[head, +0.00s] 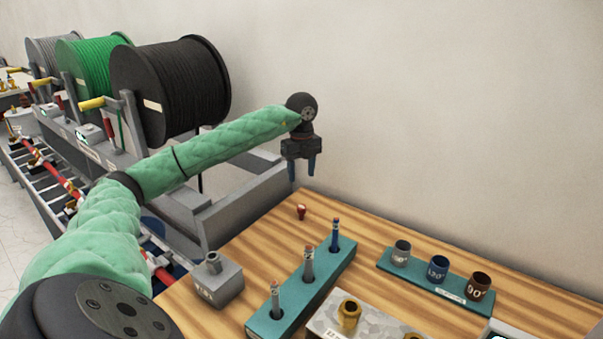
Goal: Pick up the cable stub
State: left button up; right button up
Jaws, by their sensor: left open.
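My left gripper (302,173) hangs with its two blue fingers pointing down, apart and empty, above the table's far left corner. A small red piece (301,212) stands on the wooden table (375,230) below it, clearly apart from the fingers. A teal rack (298,295) holds three upright slim pieces: a blue one (335,236), a grey one (308,265) and another grey one (276,301) nearest me. I cannot tell for sure which of these small pieces is the cable stub. My right gripper is not in view.
A grey metal block (217,279) stands left of the rack. A teal holder (463,297) with three labelled cups stands right. A pale plate (325,327) with brass fittings is at the front. Large cable drums (200,95) stand behind my arm, with a wall beyond.

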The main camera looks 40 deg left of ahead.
aim_at(274, 284)
jog(key=k, duration=2)
